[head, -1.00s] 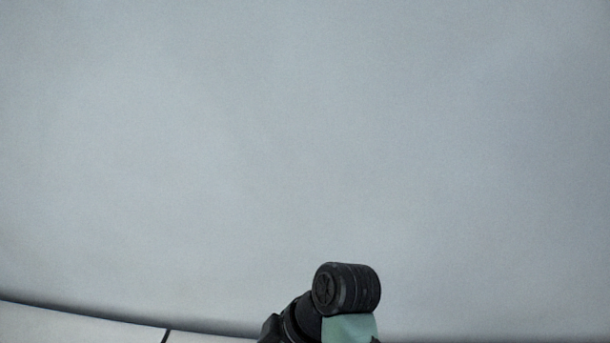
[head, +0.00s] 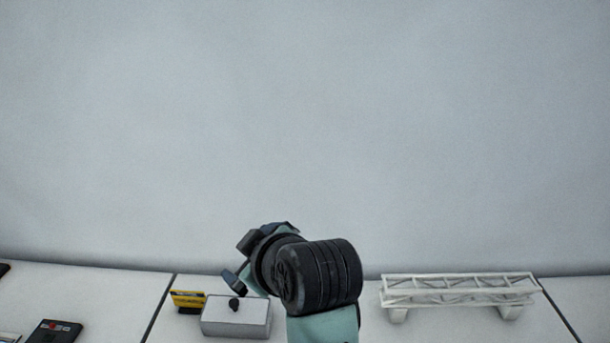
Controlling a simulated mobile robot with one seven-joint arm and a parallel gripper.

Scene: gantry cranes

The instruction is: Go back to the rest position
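My gripper (head: 240,262) shows low in the middle of the head view, at the end of my black and teal arm. It points left, and its dark fingers are partly hidden behind my wrist. A gap shows between the fingertips, with nothing visible in it. A white box with a small black knob (head: 237,318) is on the table just below the gripper in the picture. I cannot judge the height of the gripper above it.
A yellow and black item (head: 188,298) lies left of the box. A white truss model (head: 459,289) on short feet stands at the right. A black device with a red mark (head: 55,331) lies at the lower left. A plain grey wall (head: 300,120) is behind the white table (head: 110,290).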

